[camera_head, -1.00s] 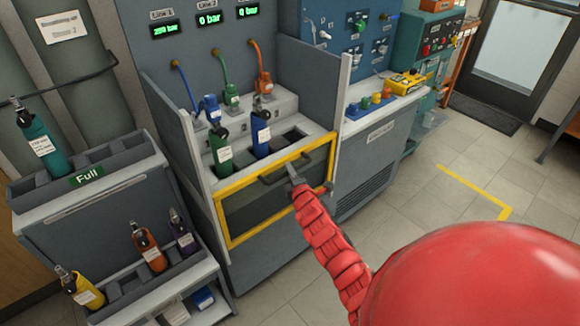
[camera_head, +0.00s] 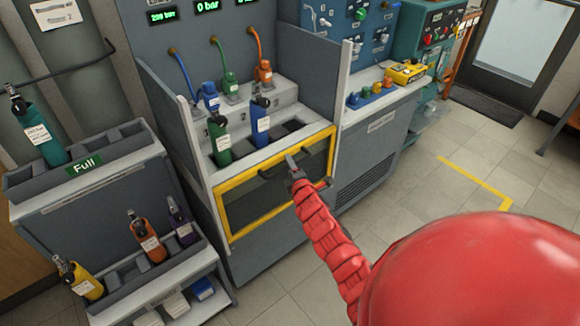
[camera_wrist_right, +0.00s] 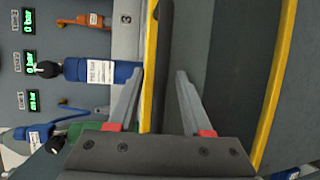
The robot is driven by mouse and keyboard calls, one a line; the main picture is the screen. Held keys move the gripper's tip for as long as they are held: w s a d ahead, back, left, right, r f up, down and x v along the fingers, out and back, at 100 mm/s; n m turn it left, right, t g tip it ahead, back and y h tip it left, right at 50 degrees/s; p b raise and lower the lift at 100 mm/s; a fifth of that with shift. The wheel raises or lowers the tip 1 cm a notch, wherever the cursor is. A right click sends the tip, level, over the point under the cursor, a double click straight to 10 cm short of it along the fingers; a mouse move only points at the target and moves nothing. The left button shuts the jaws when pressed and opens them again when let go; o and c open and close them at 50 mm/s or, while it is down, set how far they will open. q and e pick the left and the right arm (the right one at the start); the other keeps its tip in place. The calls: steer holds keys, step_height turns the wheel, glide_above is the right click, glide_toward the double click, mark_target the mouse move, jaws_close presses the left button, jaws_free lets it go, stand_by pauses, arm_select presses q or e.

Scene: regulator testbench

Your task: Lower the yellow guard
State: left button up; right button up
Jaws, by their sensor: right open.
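The yellow guard (camera_head: 222,208) is a dark panel in a yellow frame on the front of the grey test bench. Its top edge is about level with the bench ledge, below the cylinders. A dark handle (camera_head: 270,172) crosses its upper part. My right gripper (camera_head: 291,163) is at the handle, in front of the panel. In the right wrist view my right gripper (camera_wrist_right: 160,75) has its two fingers apart, and the yellow guard's frame (camera_wrist_right: 151,60) runs up between or just beyond them. I cannot tell whether they touch it. My left gripper is not in view.
Green (camera_head: 219,140) and blue (camera_head: 261,122) cylinders stand in the bench slots, with hoses behind. Grey side walls flank the slots. A rack marked Full (camera_head: 85,165) stands left, with more cylinders below. Tiled floor to the right is clear.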

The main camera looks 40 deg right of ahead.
steer(key=shift+s, duration=0.1)
steer(key=v, duration=1.7)
steer(key=shift+a, duration=0.15)
